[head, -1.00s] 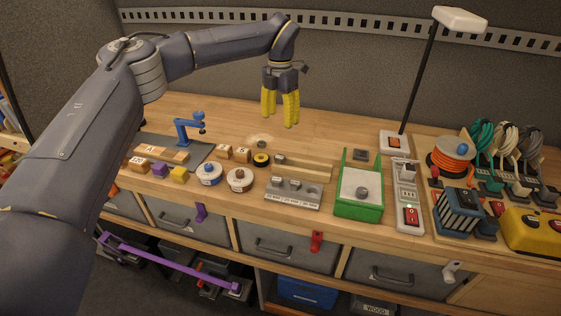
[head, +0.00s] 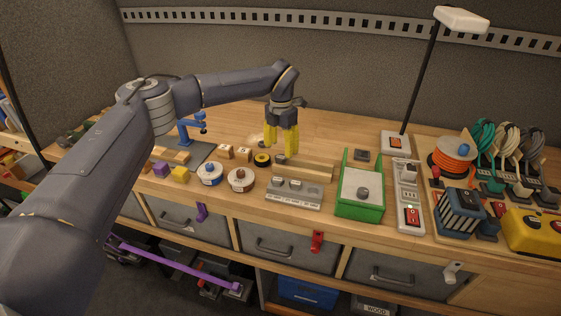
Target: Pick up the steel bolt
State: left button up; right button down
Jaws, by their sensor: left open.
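My left gripper (head: 282,148) has yellow fingers and points down over the workbench, just behind the left end of the pale wooden strips (head: 312,171). It is open, and nothing shows between its fingers. A small grey piece (head: 280,159) at that left end, close below the fingertips, may be the steel bolt, but it is too small to be sure. The fingers partly cover this spot, and I cannot tell whether they touch anything. My right gripper is out of view.
A grey block with round knobs (head: 293,193) stands in front of the strips. A black-and-yellow tape roll (head: 262,160) and spools (head: 240,180) lie to the left. A green tray (head: 360,207) and a power strip (head: 408,190) stand right.

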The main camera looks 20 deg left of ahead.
aim_at(280, 157)
pick_arm(q)
jog(key=shift+a+f, duration=0.1)
jog(key=shift+f, duration=2.15)
grip_shut()
